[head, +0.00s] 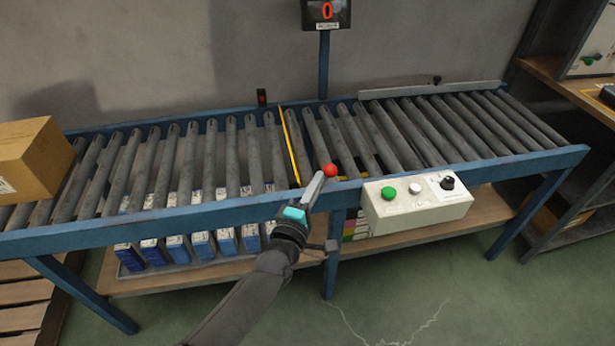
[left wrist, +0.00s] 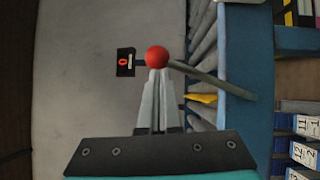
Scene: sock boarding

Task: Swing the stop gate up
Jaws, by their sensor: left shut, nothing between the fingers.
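The stop gate's lever ends in a red ball knob (head: 330,170) at the conveyor's front rail. In the left wrist view the knob (left wrist: 157,57) sits just beyond my fingertips, and its grey rod (left wrist: 215,81) runs right to the blue rail. My left gripper (head: 318,178) is shut and empty, its tips at the knob; I cannot tell whether they touch it. A thin yellow bar (head: 290,147) lies across the conveyor between rollers; a yellow piece (left wrist: 200,98) also shows in the left wrist view. How far the gate is raised is unclear. My right gripper is out of view.
A cardboard box (head: 32,158) sits on the rollers at the far left. A control box (head: 417,205) with buttons is on the front rail, right of my gripper. A display (head: 326,13) reading 0 stands behind. Blue-white boxes (head: 203,243) fill the shelf below.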

